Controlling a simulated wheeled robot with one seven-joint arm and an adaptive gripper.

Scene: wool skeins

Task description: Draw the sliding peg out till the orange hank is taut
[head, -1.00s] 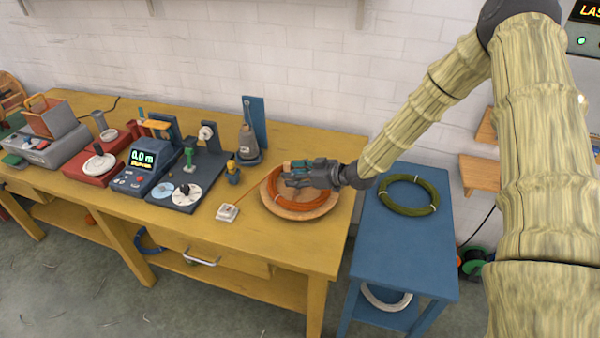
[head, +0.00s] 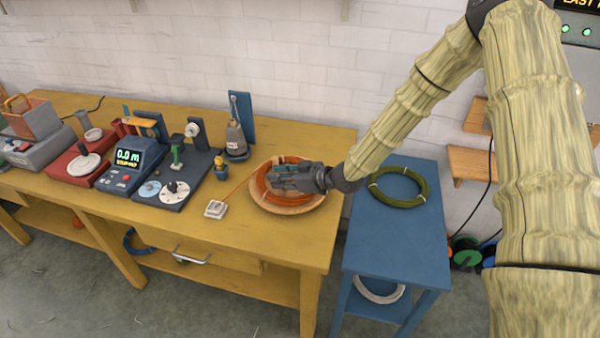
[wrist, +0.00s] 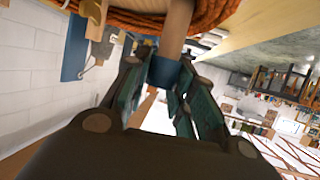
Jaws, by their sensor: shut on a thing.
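The orange hank (head: 258,190) lies in a ring on a round wooden disc (head: 287,209) on the yellow bench. An orange strand runs from it toward the left. My gripper (head: 280,175) is over the middle of the disc in the head view and covers part of the hank. In the wrist view, my gripper (wrist: 168,88) is shut on the sliding peg (wrist: 174,30), a pale wooden post with a blue band between the fingers. The orange wool (wrist: 125,15) shows behind the peg. Whether the hank is slack or taut there cannot be told.
A white block (head: 216,209) sits left of the disc. A meter with a green display (head: 128,157) and other devices stand farther left. A blue side table (head: 396,235) with an olive hank (head: 399,188) stands right, close to my arm.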

